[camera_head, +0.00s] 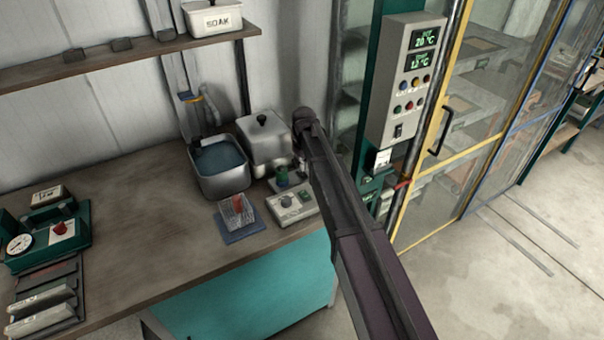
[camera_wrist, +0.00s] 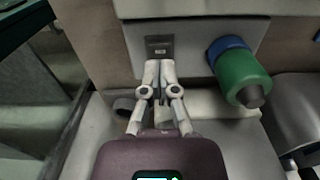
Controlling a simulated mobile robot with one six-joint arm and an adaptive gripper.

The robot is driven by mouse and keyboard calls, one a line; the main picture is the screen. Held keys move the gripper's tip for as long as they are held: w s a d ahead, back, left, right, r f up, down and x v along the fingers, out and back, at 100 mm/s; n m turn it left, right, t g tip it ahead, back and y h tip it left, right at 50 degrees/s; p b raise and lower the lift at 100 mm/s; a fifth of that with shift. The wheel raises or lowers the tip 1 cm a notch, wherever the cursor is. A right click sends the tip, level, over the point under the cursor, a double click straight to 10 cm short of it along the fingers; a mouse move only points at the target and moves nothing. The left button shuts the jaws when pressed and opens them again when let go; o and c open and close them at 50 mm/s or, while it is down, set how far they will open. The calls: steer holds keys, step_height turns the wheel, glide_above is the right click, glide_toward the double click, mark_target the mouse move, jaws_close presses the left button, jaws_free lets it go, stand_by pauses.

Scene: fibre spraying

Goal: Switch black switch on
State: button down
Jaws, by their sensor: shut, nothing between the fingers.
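In the wrist view a black switch (camera_wrist: 159,46) sits on a light grey panel. My gripper (camera_wrist: 159,64) is shut and empty, its fingertips together right at the lower edge of the switch. I cannot tell whether they touch it. A green cylinder with a blue collar (camera_wrist: 238,76) stands on the same panel, right of the fingers. In the head view, a green cylinder (camera_head: 282,177) is on the bench beside my arm, which hides most of my gripper. A wall control box (camera_head: 409,82) also carries a black rocker switch (camera_head: 398,131). The position of the switch at my fingertips is unclear.
The bench (camera_head: 150,200) holds a water basin (camera_head: 220,168), a lidded white container (camera_head: 263,142), a small box with a knob (camera_head: 292,207) and a clear holder on a blue mat (camera_head: 238,217). Yellow-framed doors (camera_head: 455,130) stand at right. The bench's middle is clear.

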mark_target(304, 175)
steer(key=shift+f+b, duration=1.4)
stand_by(1.2)
steer(key=shift+r, duration=0.1)
steer(key=shift+r+p, duration=3.45)
steer(key=shift+p, duration=0.15)
steer(key=s+d+m, duration=0.6)
steer(key=s+d, duration=1.7)
steer(key=s, duration=0.2)
steer(key=shift+s+m, duration=0.4)
